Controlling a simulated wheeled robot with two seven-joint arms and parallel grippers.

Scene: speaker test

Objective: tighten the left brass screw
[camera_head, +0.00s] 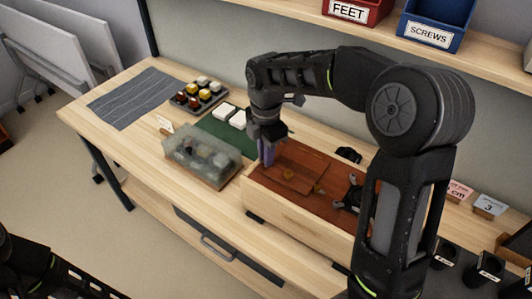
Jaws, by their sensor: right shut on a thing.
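A pale wooden speaker box (290,222) lies on the bench with a red-brown top. A small raised brown panel (297,163) is on that top. The left brass screw (288,174) looks like a small yellowish spot on the panel; another brass spot (318,189) is to its right.
A clear-lidded box (203,158) stands just left of the speaker box. Red (358,8) and blue (437,18) bins stand on the shelf above.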

